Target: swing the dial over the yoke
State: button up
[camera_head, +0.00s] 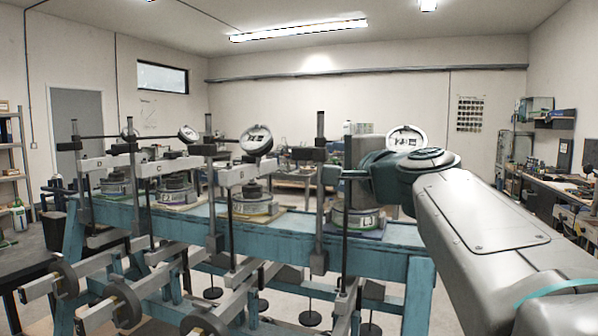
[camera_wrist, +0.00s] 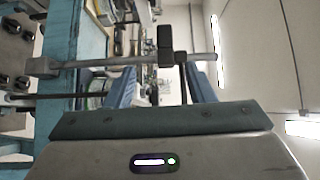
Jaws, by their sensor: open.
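Several round white dials stand over a row of lever frames in the head view. The nearest dial (camera_head: 405,138) is on the right, partly hidden behind my arm. Another dial (camera_head: 257,140) hangs over a yoke marked B (camera_head: 238,175). The nearest yoke is mostly hidden by my wrist. My gripper (camera_wrist: 162,82) is at the nearest frame's post (camera_head: 320,200), with its blue fingers apart. In the wrist view a dark clamp block (camera_wrist: 166,45) on the post and a thin dark rod (camera_wrist: 183,85) lie ahead. The rod shows between the fingers; I see no clear contact.
A blue bench beam (camera_head: 385,262) carries the frames, with weighted pans (camera_head: 311,318) hanging below. Stacked discs (camera_head: 252,192) sit under the yokes. Grey levers with round weights (camera_head: 122,305) stick out in front. A workbench (camera_head: 560,190) lines the right wall.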

aim_at(304, 155)
jog(key=p+x, duration=0.1)
jog(key=x, duration=0.3)
jog(key=p+x, duration=0.1)
jog(key=x, duration=0.4)
jog(key=p+x, duration=0.1)
jog(key=x, duration=0.4)
jog(key=shift+d+r+p, duration=0.1)
jog(key=shift+r+p, duration=0.25)
jog(key=shift+p, duration=0.05)
